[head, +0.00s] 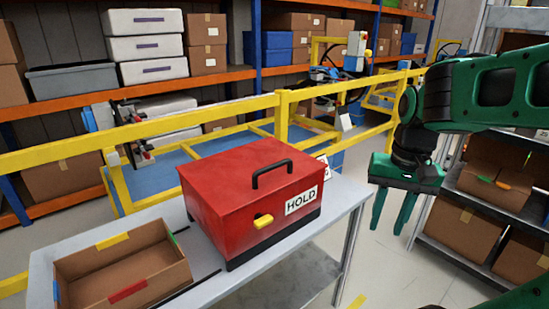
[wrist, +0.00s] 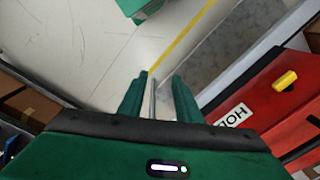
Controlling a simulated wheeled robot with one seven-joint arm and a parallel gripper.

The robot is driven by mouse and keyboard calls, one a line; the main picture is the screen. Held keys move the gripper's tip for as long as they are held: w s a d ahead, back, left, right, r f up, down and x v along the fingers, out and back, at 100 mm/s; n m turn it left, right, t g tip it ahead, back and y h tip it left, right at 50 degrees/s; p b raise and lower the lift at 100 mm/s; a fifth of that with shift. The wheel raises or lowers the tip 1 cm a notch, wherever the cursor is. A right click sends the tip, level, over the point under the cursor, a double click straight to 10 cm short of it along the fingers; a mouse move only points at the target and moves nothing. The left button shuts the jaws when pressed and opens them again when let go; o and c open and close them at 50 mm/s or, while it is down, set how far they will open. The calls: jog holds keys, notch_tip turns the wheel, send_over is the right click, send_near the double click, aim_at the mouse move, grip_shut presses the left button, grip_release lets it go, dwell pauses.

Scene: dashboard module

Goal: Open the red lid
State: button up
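A red box with a red lid (head: 236,172) stands on a grey table. The lid is shut and has a black handle (head: 272,168) on top. A yellow latch (head: 263,221) and a white HOLD label (head: 301,200) are on its front. The box (wrist: 285,110) also shows at the right of the wrist view, with the yellow latch (wrist: 285,81). My gripper (head: 392,212) hangs to the right of the table, apart from the box, fingers pointing down. Its fingers (wrist: 154,98) are spread with nothing between them.
An open cardboard box (head: 122,270) with coloured tabs sits left of the red box on the table (head: 205,283). A yellow railing (head: 222,112) runs behind the table. Shelving with cartons (head: 458,228) stands at the right, behind my arm. Bare floor lies below my gripper.

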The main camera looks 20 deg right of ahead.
jog(key=w+a+r+m+t, duration=0.1)
jog(key=w+a+r+m, duration=0.15)
jog(key=w+r, duration=0.35)
jog(key=w+a+r+m, duration=0.1)
jog(key=w+a+r, duration=0.2)
jog(key=w, duration=0.5)
jog(key=m, duration=0.3)
send_near(279, 164)
jog(key=shift+t, duration=0.3)
jog(key=f, duration=0.5)
jog(key=w+f, duration=0.1)
jog(key=f, duration=0.1)
jog(key=shift+w+a+f, duration=0.1)
jog(key=shift+f, duration=0.15)
